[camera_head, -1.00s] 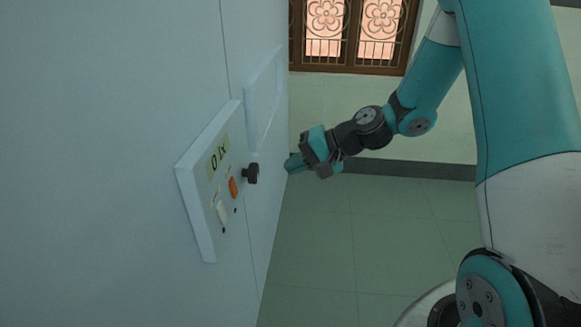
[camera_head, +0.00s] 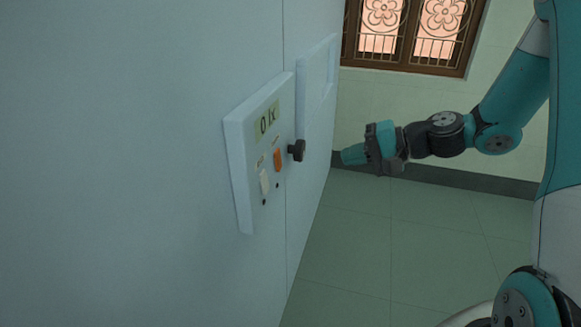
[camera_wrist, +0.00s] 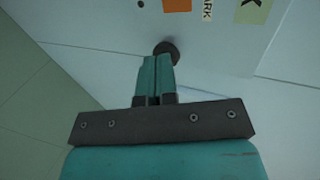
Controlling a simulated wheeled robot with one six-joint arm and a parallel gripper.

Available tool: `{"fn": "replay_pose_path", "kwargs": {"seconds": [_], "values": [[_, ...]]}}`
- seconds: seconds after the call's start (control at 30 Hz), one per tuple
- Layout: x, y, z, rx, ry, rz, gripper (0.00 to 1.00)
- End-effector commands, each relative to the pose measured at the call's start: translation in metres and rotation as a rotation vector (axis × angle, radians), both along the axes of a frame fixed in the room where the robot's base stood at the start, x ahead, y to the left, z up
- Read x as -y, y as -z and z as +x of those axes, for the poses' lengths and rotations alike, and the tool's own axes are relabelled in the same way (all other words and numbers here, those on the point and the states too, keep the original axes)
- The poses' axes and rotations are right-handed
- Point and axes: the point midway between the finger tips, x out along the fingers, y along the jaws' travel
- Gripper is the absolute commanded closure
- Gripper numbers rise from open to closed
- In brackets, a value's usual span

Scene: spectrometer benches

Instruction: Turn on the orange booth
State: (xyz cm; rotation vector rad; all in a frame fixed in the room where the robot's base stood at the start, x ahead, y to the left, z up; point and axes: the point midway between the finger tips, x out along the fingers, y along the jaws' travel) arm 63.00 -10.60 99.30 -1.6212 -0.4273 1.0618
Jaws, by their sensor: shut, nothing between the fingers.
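The pale booth wall (camera_head: 150,120) fills the left of the head view and carries a raised control panel (camera_head: 240,185). The orange switch (camera_wrist: 177,5) is cut off at the top edge.
A second raised pale panel (camera_head: 318,85) sits on the booth wall beyond the control panel. A window with a brown frame (camera_head: 405,68) is in the back wall. The tiled floor (camera_head: 390,240) is clear.

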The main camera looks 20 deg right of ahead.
Motion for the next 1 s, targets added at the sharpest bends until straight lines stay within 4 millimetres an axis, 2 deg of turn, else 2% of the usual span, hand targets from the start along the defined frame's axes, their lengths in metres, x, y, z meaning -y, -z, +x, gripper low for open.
{"fn": "replay_pose_path", "kwargs": {"seconds": [0.23, 0.67, 0.73, 1.0], "values": [[-0.011, 0.006, 0.007, -0.003, -0.003, 0.001, 1.00], [-0.076, 0.042, 0.054, -0.003, -0.005, 0.000, 1.00], [-0.085, 0.042, 0.061, -0.001, -0.003, -0.001, 1.00], [-0.104, 0.047, 0.076, -0.001, 0.001, -0.001, 1.00]]}}
